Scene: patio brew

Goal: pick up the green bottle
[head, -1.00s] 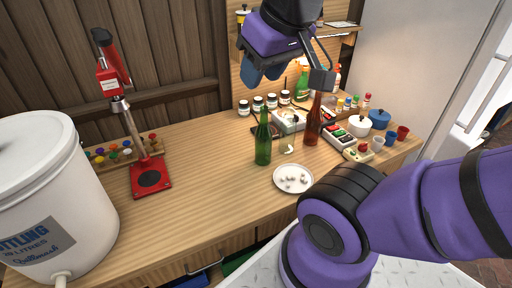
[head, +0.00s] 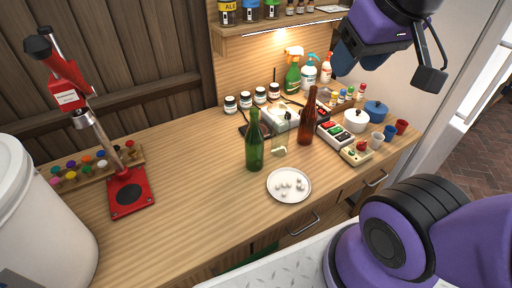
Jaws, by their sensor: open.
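The green bottle (head: 254,144) stands upright on the wooden worktop near its middle, just behind and left of a white plate. A brown bottle (head: 307,118) stands upright to its right, and a clear glass (head: 279,142) is close beside it on the right. My gripper (head: 388,66) is high at the upper right, above and to the right of the bottles and well apart from them. It is open, and nothing shows between its fingers.
The white plate (head: 289,185) holds several small white pieces. A red bottle capper (head: 128,188) and a white bucket (head: 45,225) stand at the left. Spray bottles (head: 293,72), jars and pots crowd the back and right. The worktop (head: 190,150) left of the green bottle is clear.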

